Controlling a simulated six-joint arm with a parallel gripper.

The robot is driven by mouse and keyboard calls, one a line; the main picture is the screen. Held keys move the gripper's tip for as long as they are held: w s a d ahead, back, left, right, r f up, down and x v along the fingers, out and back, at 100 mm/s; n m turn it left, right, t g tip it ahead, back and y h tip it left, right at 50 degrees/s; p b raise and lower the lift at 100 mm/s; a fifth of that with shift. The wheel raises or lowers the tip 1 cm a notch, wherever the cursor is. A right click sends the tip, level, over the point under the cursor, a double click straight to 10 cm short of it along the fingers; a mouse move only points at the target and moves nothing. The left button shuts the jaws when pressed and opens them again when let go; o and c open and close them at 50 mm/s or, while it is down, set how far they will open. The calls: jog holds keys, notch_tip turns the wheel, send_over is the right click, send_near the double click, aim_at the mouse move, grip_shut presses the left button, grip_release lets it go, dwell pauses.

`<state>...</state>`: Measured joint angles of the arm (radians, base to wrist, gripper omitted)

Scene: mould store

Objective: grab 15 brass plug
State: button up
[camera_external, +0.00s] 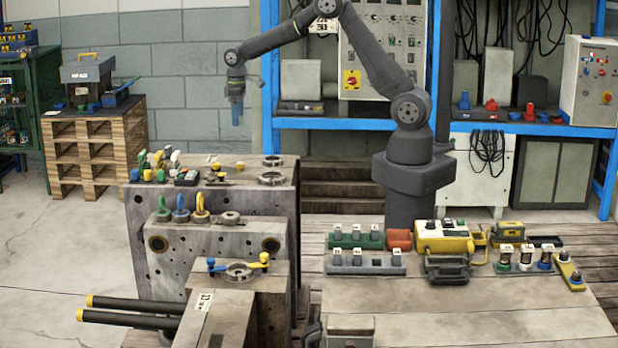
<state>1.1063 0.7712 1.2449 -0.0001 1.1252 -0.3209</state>
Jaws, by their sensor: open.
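My gripper (236,118) hangs pointing down in the air, above and behind the large grey mould block (215,281). Its fingers look bluish, and it is open with nothing visible between them. No plug with a readable number 15 shows. A small brass-yellow piece (240,167) lies on top of the block near the back, below my gripper and apart from it. Another small brass-toned piece (147,175) is at the top left among coloured fittings. I cannot tell which, if either, is the 15 brass plug.
Green, blue and yellow fittings (181,215) and metal rings (272,179) crowd the block's steps. Two dark rods (130,304) stick out to the left.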

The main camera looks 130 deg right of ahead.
dwell(0.4)
jog(key=c, duration=1)
jog(key=n+t+h, duration=0.2)
jog(key=t, duration=0.1)
send_near(240, 163)
jog(key=f, duration=0.1)
jog(key=d+f, duration=0.1)
jog(key=w+f, duration=0.1)
jog(key=shift+d, duration=0.25)
jog(key=shift+c, duration=0.2)
jog(key=f, duration=0.4)
jog(key=shift+w+a+f, duration=0.15)
jog(key=shift+w, duration=0.25)
jog(key=shift+w+f, duration=0.15)
jog(key=shift+f, duration=0.35)
